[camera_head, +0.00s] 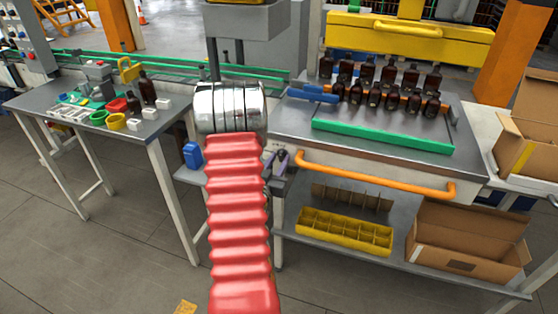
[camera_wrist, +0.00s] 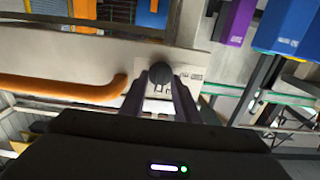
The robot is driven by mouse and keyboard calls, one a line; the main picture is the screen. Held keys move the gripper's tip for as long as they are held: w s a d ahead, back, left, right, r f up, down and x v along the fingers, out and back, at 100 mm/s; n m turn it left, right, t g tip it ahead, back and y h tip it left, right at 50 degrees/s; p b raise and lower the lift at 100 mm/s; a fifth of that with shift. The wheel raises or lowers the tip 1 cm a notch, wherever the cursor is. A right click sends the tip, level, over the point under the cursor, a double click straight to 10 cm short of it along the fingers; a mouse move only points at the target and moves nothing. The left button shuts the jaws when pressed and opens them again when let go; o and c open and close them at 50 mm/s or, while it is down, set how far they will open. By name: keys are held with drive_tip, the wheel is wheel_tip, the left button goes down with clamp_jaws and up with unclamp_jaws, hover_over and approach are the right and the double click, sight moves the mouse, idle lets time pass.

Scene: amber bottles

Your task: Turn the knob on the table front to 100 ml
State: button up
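The knob (camera_wrist: 158,76) is small, round and black on the pale table front (camera_wrist: 100,58) in the wrist view. A white label plate with small dark marks sits around it, too blurred to read. My gripper (camera_wrist: 161,84) has its two dark fingers apart, one on each side of the knob as seen, with the label showing between them. I see no clear contact with the knob.
An orange handle (camera_head: 375,175) runs along the table front beside the knob. Amber bottles (camera_head: 388,75) stand on the table top behind a green bar (camera_head: 380,137). A yellow divided tray (camera_head: 344,231) and a cardboard box (camera_head: 468,240) are on the lower shelf. A purple box (camera_wrist: 241,22) is near the knob.

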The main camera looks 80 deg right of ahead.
clamp_jaws()
drive_tip(key=shift+d, duration=0.2)
drive_tip(key=shift+a, duration=0.15)
drive_tip(key=shift+n, duration=0.3)
drive_tip(key=shift+a, duration=0.1)
drive_tip(key=n, duration=0.7)
drive_tip(key=shift+w+f, duration=0.1)
drive_tip(key=shift+w, duration=0.05)
drive_tip(key=n, duration=0.5)
drive_tip(key=shift+f, duration=0.1)
drive_tip(key=n, duration=0.5)
drive_tip(key=shift+w+f, duration=0.1)
drive_tip(key=shift+f, duration=0.05)
drive_tip(key=shift+f+n, duration=0.1)
drive_tip(key=shift+n, duration=0.2)
